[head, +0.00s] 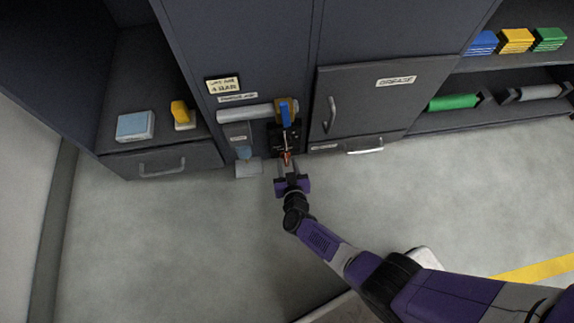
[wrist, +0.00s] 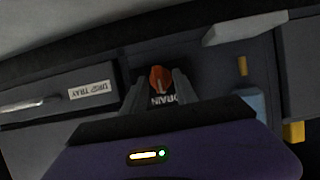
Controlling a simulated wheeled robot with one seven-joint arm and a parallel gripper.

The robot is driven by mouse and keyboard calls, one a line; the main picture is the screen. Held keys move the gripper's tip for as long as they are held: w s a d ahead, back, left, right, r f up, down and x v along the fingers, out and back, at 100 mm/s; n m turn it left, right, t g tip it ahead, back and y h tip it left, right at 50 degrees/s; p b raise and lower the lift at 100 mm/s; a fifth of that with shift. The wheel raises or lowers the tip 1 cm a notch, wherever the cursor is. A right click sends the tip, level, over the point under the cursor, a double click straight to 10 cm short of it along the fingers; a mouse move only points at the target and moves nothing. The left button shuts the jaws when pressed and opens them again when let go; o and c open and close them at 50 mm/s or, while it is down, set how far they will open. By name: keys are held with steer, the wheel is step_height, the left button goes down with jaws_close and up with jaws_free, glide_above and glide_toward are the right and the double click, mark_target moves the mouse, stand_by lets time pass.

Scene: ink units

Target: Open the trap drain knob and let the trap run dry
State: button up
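The orange-red drain knob (head: 287,158) sits low on a dark panel, below a blue lever (head: 286,116). In the wrist view the knob (wrist: 160,78) stands just above a label reading DRAIN (wrist: 162,100). My gripper (head: 289,166) reaches up to the knob from the front. In the wrist view my gripper (wrist: 161,78) has one finger on each side of the knob, with the fingers apart; contact is not clear.
A pale tray (head: 248,168) sits below the bowl. A grey horizontal pipe (head: 244,112) runs above. A GREASE door (head: 380,97) and a handled drawer (head: 364,146) are to the right; another drawer (head: 163,165) is left. The floor (head: 180,240) at left is clear.

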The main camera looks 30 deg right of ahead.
jaws_close()
steer(key=shift+d+f, duration=0.1)
stand_by(0.4)
steer(key=m+t+y+b, duration=0.1)
steer(key=m+b, duration=0.1)
steer(key=m, duration=0.2)
steer(key=m+t+y+b, duration=0.2)
steer(key=m, duration=0.2)
steer(key=d+m+t+y+b, duration=0.1)
steer(key=m+t+y+b, duration=0.1)
steer(key=m, duration=0.3)
steer(key=shift+s+f, duration=0.1)
steer(key=shift+f, duration=0.3)
stand_by(0.6)
steer(key=shift+m, duration=0.4)
